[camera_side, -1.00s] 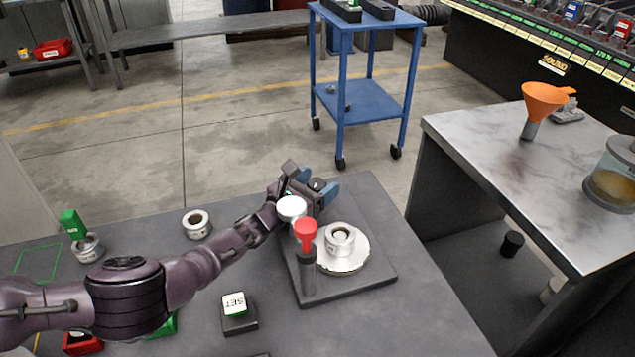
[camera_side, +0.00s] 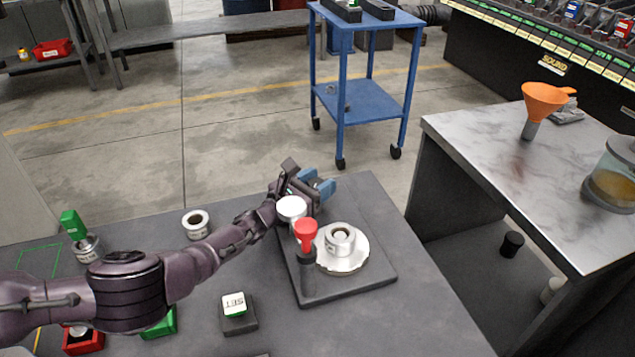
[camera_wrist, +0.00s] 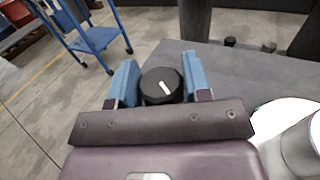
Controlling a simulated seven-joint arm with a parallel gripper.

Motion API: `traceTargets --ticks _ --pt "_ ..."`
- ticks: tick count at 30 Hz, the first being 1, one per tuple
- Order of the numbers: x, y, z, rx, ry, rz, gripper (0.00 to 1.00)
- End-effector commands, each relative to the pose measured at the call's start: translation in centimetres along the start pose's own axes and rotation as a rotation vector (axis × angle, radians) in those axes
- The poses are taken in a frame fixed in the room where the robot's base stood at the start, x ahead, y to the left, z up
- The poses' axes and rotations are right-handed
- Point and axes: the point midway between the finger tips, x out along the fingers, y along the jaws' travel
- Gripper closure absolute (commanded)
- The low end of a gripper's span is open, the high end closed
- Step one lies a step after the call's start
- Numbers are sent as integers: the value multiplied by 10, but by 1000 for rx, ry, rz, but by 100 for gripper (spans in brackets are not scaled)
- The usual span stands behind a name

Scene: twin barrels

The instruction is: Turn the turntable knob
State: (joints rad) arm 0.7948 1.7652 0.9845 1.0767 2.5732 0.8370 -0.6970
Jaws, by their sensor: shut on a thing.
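The turntable knob is a black round knob (camera_wrist: 161,86) with a white pointer mark, seen in the wrist view. My gripper (camera_wrist: 160,80) has its two blue fingers on either side of the knob and is shut on it. In the side view my gripper (camera_side: 317,187) is at the back of the dark turntable base (camera_side: 360,285), and its fingers mostly hide the knob. The silver turntable disc (camera_side: 350,262) carries a grey metal barrel (camera_side: 339,245) with a hole in its top.
A red funnel-shaped piece (camera_side: 305,232) on a dark post stands left of the disc, close to my wrist. A SET button (camera_side: 235,307) and another barrel (camera_side: 196,224) stand on the bench to the left. A blue cart (camera_side: 365,100) stands behind.

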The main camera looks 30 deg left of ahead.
Motion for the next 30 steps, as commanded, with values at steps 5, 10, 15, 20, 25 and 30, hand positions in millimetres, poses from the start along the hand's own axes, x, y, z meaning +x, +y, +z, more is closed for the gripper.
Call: traceTargets --ticks 5,10,15,20,25,30 --pt "0 1 0 3 0 -103 80" --pt "-1 1 -2 4 2 -250 80" --pt "-1 1 -3 4 5 -414 80" --pt "-2 0 -2 1 4 -543 80" --pt "-2 -1 -2 -2 3 -625 80" --pt "-2 -1 -2 -2 2 -684 80"
